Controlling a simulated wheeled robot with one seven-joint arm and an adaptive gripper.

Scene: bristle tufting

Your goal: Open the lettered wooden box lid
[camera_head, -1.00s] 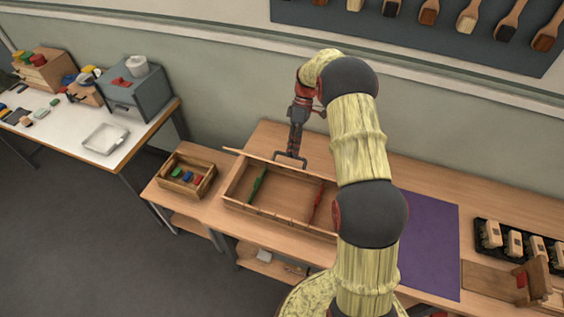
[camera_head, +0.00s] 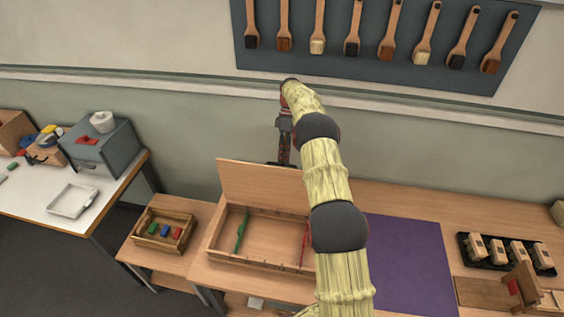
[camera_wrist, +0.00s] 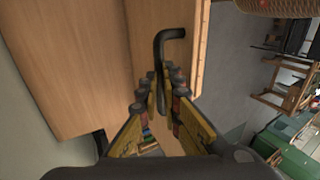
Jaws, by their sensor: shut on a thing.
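The wooden box (camera_head: 262,262) stands on the bench with its tray open to view. Its lid (camera_head: 258,186) is raised to roughly upright along the back edge. A green bar (camera_head: 242,231) and a red bar (camera_head: 305,243) lie inside, apart. My gripper (camera_head: 284,160) is at the top edge of the lid, partly hidden behind it. In the wrist view my gripper (camera_wrist: 165,92) is shut on a dark bent handle (camera_wrist: 161,52), against a wood panel. No lettering can be made out.
A small crate (camera_head: 165,229) with coloured blocks stands left of the box. A purple mat (camera_head: 405,262) lies to the right, with a black tray (camera_head: 505,264) beyond. Brushes hang on a wall board (camera_head: 375,75) above the bench.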

